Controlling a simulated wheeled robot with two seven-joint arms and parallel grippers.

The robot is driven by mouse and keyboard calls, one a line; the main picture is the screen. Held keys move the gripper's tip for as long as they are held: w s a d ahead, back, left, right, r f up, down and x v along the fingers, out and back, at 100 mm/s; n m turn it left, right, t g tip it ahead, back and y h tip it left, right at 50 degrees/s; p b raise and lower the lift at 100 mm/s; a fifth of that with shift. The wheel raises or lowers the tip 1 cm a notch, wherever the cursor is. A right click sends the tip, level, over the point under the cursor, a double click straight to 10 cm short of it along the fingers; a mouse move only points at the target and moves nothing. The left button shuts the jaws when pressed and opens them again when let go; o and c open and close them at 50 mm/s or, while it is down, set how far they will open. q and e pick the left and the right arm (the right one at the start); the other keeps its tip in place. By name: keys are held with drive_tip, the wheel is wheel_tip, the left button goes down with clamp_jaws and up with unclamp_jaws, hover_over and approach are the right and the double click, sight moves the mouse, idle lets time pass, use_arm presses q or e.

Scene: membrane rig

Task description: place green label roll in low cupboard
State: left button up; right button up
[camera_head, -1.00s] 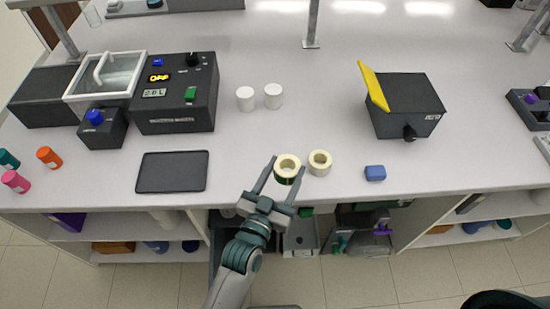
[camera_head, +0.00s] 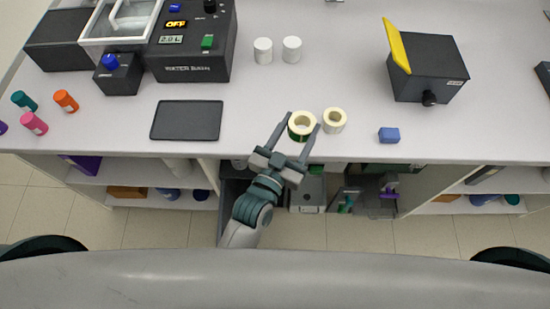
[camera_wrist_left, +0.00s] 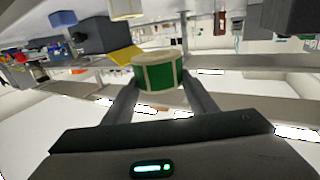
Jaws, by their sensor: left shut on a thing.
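The green label roll (camera_head: 301,127) is a cream ring with a green outer side, near the front edge of the bench. My left gripper (camera_head: 303,124) is shut on it, one finger on each side. In the left wrist view the green and cream roll (camera_wrist_left: 158,74) sits between the two fingertips (camera_wrist_left: 158,80). The low cupboard is not clearly identified; open shelving (camera_head: 130,180) shows under the bench front. My right gripper is not in view.
A second cream roll (camera_head: 335,120) stands just right of the held one. A blue block (camera_head: 389,135), a black tray (camera_head: 187,120), two white cylinders (camera_head: 263,50) and a yellow-flapped device (camera_head: 428,70) are on the bench. Bins (camera_head: 308,193) stand below it.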

use_arm(q)
drive_tip(key=s+a+f+n+y+b, duration=0.1)
drive_tip(key=a+n+y+b, duration=0.1)
drive_tip(key=a+b, duration=0.5)
drive_tip(key=s+a+f+n+t+y+b, duration=0.1)
drive_tip(key=a+y+b, duration=0.4)
drive_tip(key=a, duration=1.3)
drive_tip(key=shift+s+f+n+t+y+b, duration=0.3)
drive_tip(key=shift+s+f+n+b, duration=0.15)
drive_tip(key=shift+n+b, duration=0.7)
drive_tip(key=shift+a, duration=0.1)
